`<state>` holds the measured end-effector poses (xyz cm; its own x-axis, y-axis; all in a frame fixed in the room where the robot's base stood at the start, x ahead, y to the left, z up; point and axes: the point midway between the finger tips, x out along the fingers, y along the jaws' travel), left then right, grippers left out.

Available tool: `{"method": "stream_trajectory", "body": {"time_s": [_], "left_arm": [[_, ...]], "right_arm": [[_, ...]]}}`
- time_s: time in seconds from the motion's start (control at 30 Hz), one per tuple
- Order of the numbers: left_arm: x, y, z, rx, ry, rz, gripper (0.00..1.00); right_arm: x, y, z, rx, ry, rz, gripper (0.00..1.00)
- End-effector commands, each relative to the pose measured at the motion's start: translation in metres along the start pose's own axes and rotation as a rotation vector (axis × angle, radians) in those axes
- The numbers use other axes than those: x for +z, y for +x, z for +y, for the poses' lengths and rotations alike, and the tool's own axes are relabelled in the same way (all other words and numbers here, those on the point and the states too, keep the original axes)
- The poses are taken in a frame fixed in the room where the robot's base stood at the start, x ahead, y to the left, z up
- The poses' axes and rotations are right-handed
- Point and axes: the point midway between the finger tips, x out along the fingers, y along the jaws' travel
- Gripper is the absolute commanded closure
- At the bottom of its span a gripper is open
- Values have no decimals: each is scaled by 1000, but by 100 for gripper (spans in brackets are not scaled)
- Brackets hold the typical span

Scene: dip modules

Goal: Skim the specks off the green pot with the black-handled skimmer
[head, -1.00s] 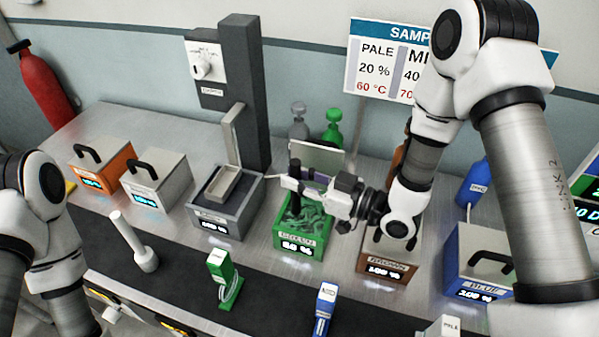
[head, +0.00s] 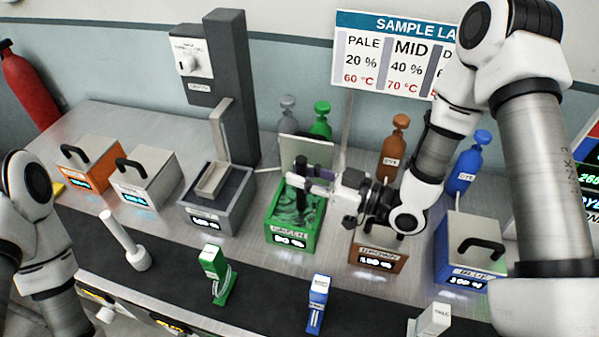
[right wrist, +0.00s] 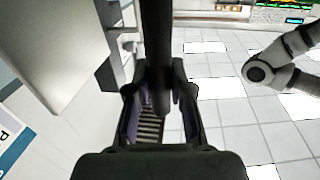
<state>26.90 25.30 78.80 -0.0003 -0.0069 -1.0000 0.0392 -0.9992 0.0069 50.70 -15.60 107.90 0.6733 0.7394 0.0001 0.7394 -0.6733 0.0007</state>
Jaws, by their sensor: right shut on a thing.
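The green pot (head: 311,237) stands open on the bench, with a dark green, rippled mix inside and its lid raised behind. I cannot make out single specks. My right gripper (head: 312,180) is over the pot, shut on the upright black handle of the skimmer (head: 301,164). In the right wrist view the handle (right wrist: 157,50) runs between the two fingers (right wrist: 155,100). The skimmer's lower end is hidden by the gripper and the pot. My left arm shows at the left edge, but its gripper is out of view.
A grey box with a shallow tray (head: 213,178) stands left of the pot, by a dark column (head: 236,90). A closed brown pot (head: 378,257) and blue pot (head: 470,268) stand right.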

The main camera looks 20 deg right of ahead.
Motion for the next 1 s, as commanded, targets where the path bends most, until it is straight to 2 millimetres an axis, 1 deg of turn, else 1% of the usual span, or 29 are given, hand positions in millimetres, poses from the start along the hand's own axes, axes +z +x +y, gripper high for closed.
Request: {"method": "stream_trajectory", "body": {"time_s": [0.17, 0.8, 1.0], "left_arm": [[0, -1, 0, 0, 0, 0, 0], [0, -6, 0, 0, 0, 0, 0], [0, -6, 0, 0, 0, 0, 0]], "right_arm": [[-1, 1, 4, 1, 0, 2, 100], [-1, 8, 49, 1, 0, 2, 100], [0, 8, 52, 0, 0, 1, 100]]}}
